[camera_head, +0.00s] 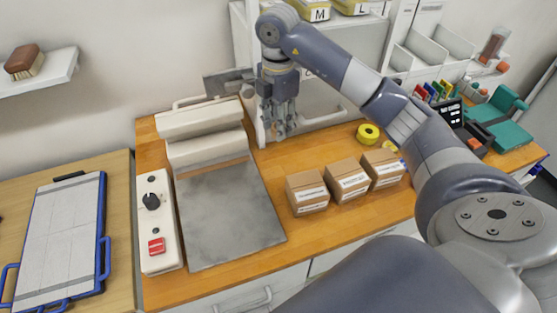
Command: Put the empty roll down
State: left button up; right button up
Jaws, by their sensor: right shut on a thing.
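My right gripper (279,122) points down behind the right rear corner of the white machine with the grey metal plate (225,215). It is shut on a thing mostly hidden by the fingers. I take it to be the empty roll, but its shape cannot be made out. I cannot tell whether it touches the bench or the machine. My left gripper is not in view.
Three cardboard boxes (307,192) stand in a row on the wooden bench (265,165). A yellow tape roll (368,133) lies behind them. A control box with a red button (157,246) is left of the plate. Bench between machine and boxes is clear.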

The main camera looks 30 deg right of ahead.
notch_tip(320, 180, down, 9)
jog(key=shift+r+p, duration=0.1)
jog(key=shift+p, duration=0.4)
jog(key=shift+f, duration=0.75)
notch_tip(320, 180, down, 3)
jog(key=shift+f+p, duration=0.2)
jog(key=shift+p, duration=0.35)
jog(key=shift+f, duration=0.15)
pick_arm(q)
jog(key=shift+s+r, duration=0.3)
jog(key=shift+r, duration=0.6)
pick_arm(e)
jog(key=o, duration=0.7)
jog(key=shift+f, duration=0.15)
